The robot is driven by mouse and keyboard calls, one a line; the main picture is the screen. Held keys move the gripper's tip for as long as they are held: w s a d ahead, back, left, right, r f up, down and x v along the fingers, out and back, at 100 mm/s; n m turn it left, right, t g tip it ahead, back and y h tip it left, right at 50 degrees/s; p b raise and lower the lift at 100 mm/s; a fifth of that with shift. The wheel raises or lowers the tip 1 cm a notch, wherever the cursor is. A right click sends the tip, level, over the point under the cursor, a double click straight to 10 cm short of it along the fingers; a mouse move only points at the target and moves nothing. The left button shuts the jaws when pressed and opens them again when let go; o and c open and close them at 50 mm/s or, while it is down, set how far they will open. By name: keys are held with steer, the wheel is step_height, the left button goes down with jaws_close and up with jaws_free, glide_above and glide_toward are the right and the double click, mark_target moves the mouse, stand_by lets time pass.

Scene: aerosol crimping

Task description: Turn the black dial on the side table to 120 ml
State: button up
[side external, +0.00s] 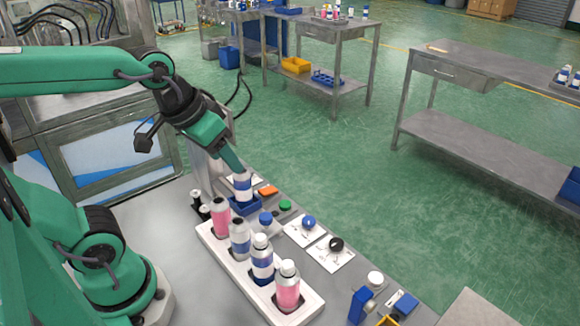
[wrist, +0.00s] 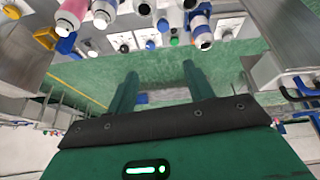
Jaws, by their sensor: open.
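The black dial (side external: 336,243) sits on a white plate with markings (side external: 322,256), on the grey side table (side external: 385,285), right of the can rack. Its pointer and the marked values are too small to read. In the wrist view the black dial (wrist: 124,48) is small, near the top, left of the fingers. My gripper (side external: 238,168) is well behind and left of the dial, at the top of a blue-banded can (side external: 242,186). In the wrist view my gripper (wrist: 160,76) has its fingers apart with nothing between them. Whether they touch the can is unclear.
A blue dial (side external: 308,222) on its own plate sits beside the black one. A white rack (side external: 213,245) holds several cans in front. A green button (side external: 285,205), an orange piece (side external: 268,191) and a blue-capped item (side external: 265,218) stand nearby. Other benches stand far off.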

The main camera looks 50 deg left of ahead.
steer(key=w+d+f+n+g, duration=0.1)
steer(key=w+d+n+g, duration=0.15)
steer(key=w, duration=0.45)
steer(key=n+g, duration=0.3)
steer(key=n, duration=0.4)
glide_toward(337, 243)
steer(key=shift+s+t, duration=0.25)
steer(key=shift+s, duration=0.05)
steer(key=shift+w+d+f, duration=0.1)
steer(key=shift+f, duration=0.15)
steer(key=shift+f, duration=3.9)
steer(key=c, duration=1)
